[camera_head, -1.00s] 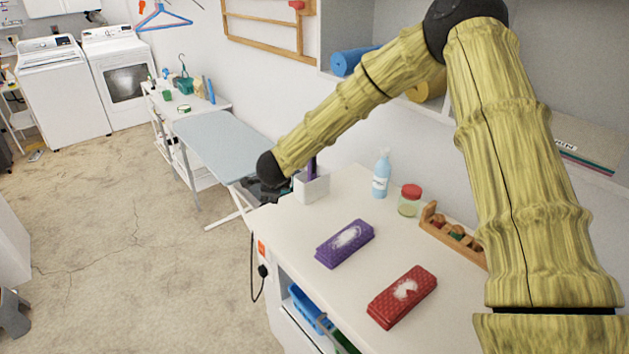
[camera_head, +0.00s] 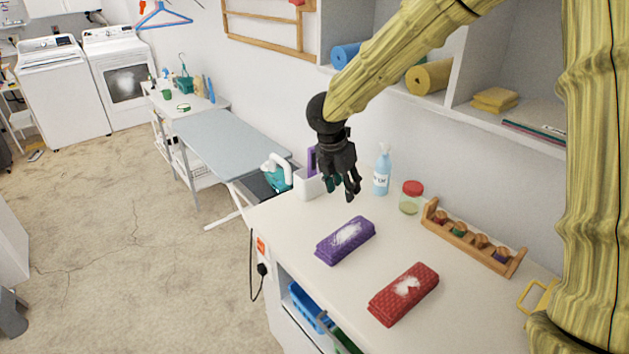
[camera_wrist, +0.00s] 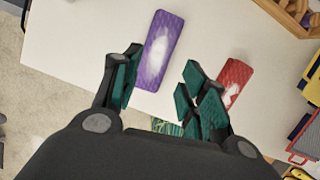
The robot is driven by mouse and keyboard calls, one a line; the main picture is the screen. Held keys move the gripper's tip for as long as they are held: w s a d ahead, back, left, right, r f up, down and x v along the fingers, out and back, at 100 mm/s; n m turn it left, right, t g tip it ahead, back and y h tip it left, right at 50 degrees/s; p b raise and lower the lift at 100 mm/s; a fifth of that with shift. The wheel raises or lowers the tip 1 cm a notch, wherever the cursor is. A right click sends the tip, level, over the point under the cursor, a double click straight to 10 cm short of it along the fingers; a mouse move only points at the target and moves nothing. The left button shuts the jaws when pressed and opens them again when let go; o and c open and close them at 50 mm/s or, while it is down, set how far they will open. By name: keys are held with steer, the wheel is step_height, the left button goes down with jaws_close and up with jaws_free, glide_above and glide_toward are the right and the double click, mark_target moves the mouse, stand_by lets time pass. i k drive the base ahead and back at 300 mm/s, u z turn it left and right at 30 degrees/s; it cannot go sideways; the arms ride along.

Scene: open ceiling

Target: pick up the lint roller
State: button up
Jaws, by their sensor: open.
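My gripper (camera_head: 346,190) is open and empty, pointing down above the back left part of the white counter (camera_head: 290,235). In the wrist view its fingers (camera_wrist: 162,68) are spread, with a purple folded cloth (camera_wrist: 158,48) showing beyond them. A purple upright object (camera_head: 312,160) stands in a white box (camera_head: 308,186), just left of my gripper in the head view. It may be the lint roller, but my gripper partly hides it and I cannot tell for sure. No other lint roller is clearly visible.
A red cloth (camera_head: 403,293) with white fluff lies at the front. A spray bottle (camera_head: 382,172), a jar (camera_head: 411,198) and a wooden rack (camera_head: 470,240) stand along the back. An iron (camera_head: 277,174) is left of the box. Shelves (camera_head: 455,108) overhang the counter's back.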

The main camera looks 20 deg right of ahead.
mark_target(312, 159)
steer(key=i, duration=1)
